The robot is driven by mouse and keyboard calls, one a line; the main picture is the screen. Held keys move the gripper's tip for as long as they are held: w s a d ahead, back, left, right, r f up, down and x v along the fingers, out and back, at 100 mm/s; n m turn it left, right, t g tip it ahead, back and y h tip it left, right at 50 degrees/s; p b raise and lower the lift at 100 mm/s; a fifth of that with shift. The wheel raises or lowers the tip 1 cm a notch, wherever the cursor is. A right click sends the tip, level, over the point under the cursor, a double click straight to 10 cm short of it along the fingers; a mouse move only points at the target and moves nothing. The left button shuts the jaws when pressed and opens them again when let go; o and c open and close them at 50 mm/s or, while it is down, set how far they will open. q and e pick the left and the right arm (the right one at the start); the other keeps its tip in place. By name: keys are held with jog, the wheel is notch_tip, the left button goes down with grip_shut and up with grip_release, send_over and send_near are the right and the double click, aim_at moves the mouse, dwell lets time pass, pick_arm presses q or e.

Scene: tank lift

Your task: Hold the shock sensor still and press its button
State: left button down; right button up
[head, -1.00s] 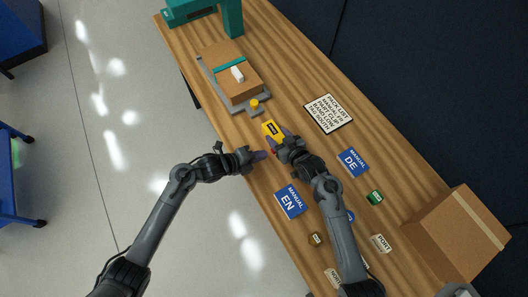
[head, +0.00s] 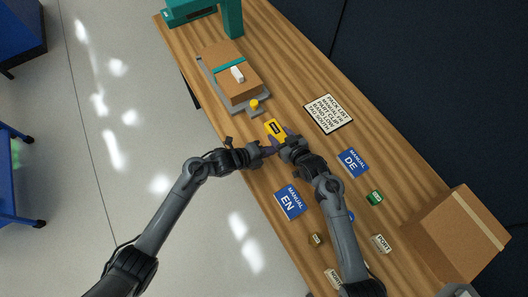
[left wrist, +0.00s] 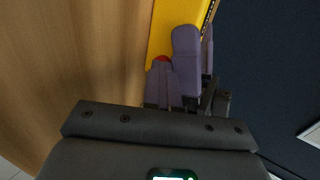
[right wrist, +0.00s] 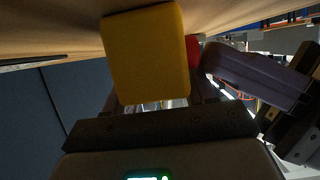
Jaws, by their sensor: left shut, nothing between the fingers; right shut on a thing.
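The shock sensor (head: 274,127) is a yellow block with a dark label, near the middle of the table in the head view. My right gripper (head: 288,137) is shut on it; the sensor fills the right wrist view (right wrist: 147,55) and hides most of those fingers. A red button (right wrist: 193,50) sticks out of its side. My left gripper (head: 270,150) is shut and empty, its fingertips (right wrist: 205,58) at the button, apparently touching it. In the left wrist view the button (left wrist: 161,59) is partly covered by my left fingertips; whether it is pushed in cannot be told.
A cardboard box (head: 230,72) lies on a grey tray behind, with a yellow knob (head: 254,104) nearby. A pack list (head: 328,113), blue manuals (head: 290,202) and small parts lie around.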

pick_arm(q)
jog(key=shift+r, duration=0.3)
pick_arm(e)
jog(key=shift+s+a+f, duration=0.1)
jog(key=shift+s+a, duration=0.35)
jog(key=shift+a, duration=0.25)
pick_arm(q)
jog(key=shift+s+a+r, duration=0.1)
jog(key=shift+a+r, duration=0.1)
jog(key=shift+r, duration=0.05)
jog(key=shift+f+v, duration=0.15)
jog(key=shift+v, duration=1.65)
jog(key=shift+f+v, duration=0.15)
jog(key=shift+v, duration=1.7)
pick_arm(e)
jog(key=shift+w+d, duration=0.15)
jog(key=shift+d, duration=0.2)
pick_arm(q)
jog(key=shift+s, duration=0.15)
pick_arm(e)
jog(key=o, duration=1.2)
